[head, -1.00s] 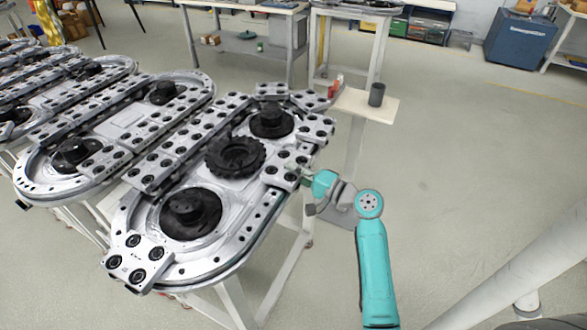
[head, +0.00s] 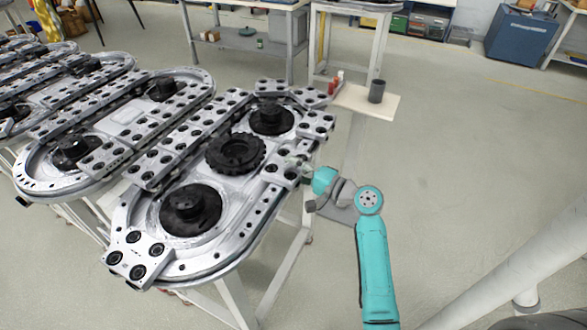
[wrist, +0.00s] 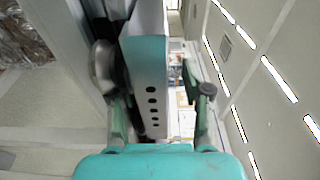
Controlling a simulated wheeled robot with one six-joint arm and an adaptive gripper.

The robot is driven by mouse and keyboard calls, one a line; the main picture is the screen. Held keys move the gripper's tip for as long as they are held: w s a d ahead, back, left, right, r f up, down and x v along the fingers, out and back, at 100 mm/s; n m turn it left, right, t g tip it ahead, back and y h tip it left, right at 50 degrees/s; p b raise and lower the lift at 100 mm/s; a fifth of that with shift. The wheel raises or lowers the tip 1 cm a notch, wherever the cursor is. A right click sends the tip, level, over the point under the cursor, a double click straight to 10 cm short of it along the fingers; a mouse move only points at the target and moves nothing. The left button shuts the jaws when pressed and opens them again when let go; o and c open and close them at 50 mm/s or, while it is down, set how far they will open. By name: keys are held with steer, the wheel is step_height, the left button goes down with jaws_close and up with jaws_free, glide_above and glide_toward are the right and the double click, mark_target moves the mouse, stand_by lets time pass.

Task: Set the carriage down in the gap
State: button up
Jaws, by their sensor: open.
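The ring track (head: 235,238) is a silver oval with black hubs on a white stand. A carriage (head: 284,171), a grey plate with black round rollers, sits at its right side, at my gripper (head: 304,173). My gripper is open around or right beside this carriage; the head view is too small to tell which. In the wrist view, my gripper's two fingers (wrist: 158,95) stand apart on either side of a slab with a row of dark holes. Another carriage (head: 138,258) sits at the near left end. More carriages line the far side.
A black toothed wheel (head: 235,152) lies in the middle of the track. More ring tracks (head: 120,120) stand close by on the left. A small shelf (head: 350,98) with red bottles and a dark cup (head: 376,91) is behind the track.

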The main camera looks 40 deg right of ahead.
steer(key=v, duration=1.2)
steer(key=shift+r, duration=0.2)
steer(key=shift+a+f, duration=0.1)
steer(key=s+a+f+n+g+h, duration=0.1)
steer(key=s+a+f+g+h, duration=0.1)
steer(key=s+a+f, duration=0.4)
steer(key=s+a+f+g+h, duration=0.2)
steer(key=a+f+h, duration=0.1)
steer(key=a+f, duration=0.7)
steer(key=s+a+r+n, duration=0.5)
steer(key=s+r+n, duration=0.1)
steer(key=s, duration=0.4)
steer(key=s+a+r+n+t+y, duration=0.1)
steer(key=s+a+r+n, duration=0.4)
steer(key=s+n, duration=0.3)
steer(key=shift+v, duration=1.15)
